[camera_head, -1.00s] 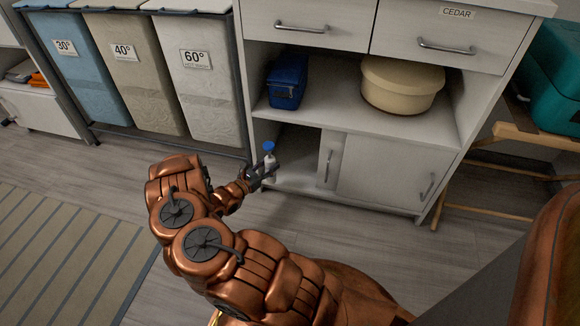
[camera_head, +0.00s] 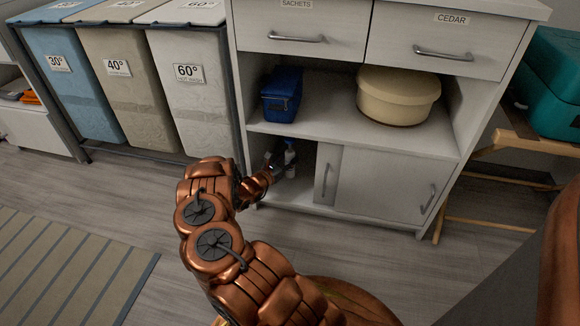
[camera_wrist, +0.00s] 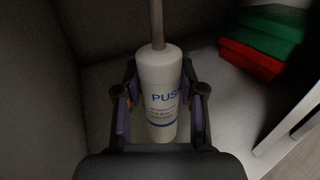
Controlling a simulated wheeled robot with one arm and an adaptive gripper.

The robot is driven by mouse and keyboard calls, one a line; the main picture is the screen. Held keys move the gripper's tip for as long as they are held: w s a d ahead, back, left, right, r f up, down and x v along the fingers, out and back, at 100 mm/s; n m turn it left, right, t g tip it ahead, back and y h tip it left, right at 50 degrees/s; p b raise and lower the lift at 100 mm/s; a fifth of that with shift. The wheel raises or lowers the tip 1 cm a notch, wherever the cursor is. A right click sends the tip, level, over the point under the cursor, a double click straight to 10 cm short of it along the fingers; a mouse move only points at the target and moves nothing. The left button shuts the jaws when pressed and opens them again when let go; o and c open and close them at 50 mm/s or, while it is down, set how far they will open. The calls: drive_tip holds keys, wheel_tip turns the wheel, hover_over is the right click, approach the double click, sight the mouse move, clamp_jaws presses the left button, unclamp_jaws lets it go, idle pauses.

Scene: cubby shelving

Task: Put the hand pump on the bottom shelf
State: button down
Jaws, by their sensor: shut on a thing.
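The hand pump (camera_head: 290,157) is a white cylinder with blue lettering, and it also shows in the wrist view (camera_wrist: 159,72) with a grey rod at its top. My gripper (camera_wrist: 160,110) has a finger on each side of the white body and is shut on it. In the head view my gripper (camera_head: 279,170) holds the pump roughly upright inside the open left part of the bottom shelf (camera_head: 294,197). I cannot tell whether the pump's base touches the shelf floor.
A sliding door (camera_head: 377,188) covers the right part of the bottom shelf. Green and red boxes (camera_wrist: 250,60) lie deeper inside at the right in the wrist view. Above, the middle shelf holds a blue case (camera_head: 281,95) and a cream tub (camera_head: 398,94). Hampers (camera_head: 190,85) stand at the left.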

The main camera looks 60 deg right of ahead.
drive_tip(key=shift+d, duration=0.35)
wheel_tip(320, 180, down, 4)
drive_tip(key=shift+r+b, duration=0.15)
drive_tip(key=shift+b, duration=1.1)
drive_tip(key=shift+r, duration=0.1)
drive_tip(key=c, duration=0.7)
unclamp_jaws()
drive_tip(key=shift+w+a+p, duration=0.25)
drive_tip(key=shift+a+p, duration=0.45)
drive_tip(key=shift+a, duration=1.3)
drive_tip(key=shift+w+a+p, duration=0.2)
drive_tip(key=shift+a+p, duration=0.45)
drive_tip(key=shift+a, duration=1.3)
drive_tip(key=shift+w+a+p, duration=0.25)
drive_tip(key=shift+a+p, duration=0.45)
drive_tip(key=shift+a, duration=1.3)
